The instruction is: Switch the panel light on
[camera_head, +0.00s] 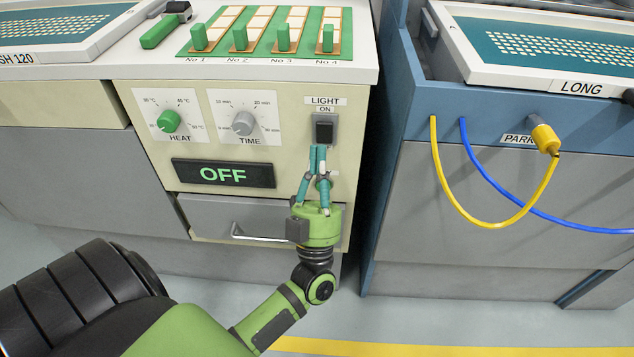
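The panel light switch (323,131) is a black rocker in a grey plate on the cream front panel. A label (325,106) above it reads LIGHT and ON. My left gripper (317,149) points up at the panel just below the rocker. Its two teal fingertips are together and hold nothing that I can see. Whether they touch the switch plate I cannot tell. The fingers partly hide a small label under the switch. Which way the rocker is tipped is too small to tell. My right gripper is not in view.
The green HEAT knob (169,121), grey TIME knob (244,123) and OFF display (223,174) sit left of the switch. A drawer handle (257,236) sticks out below. A blue bench (402,101) with a yellow cable (448,186) stands right, across a dark gap.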

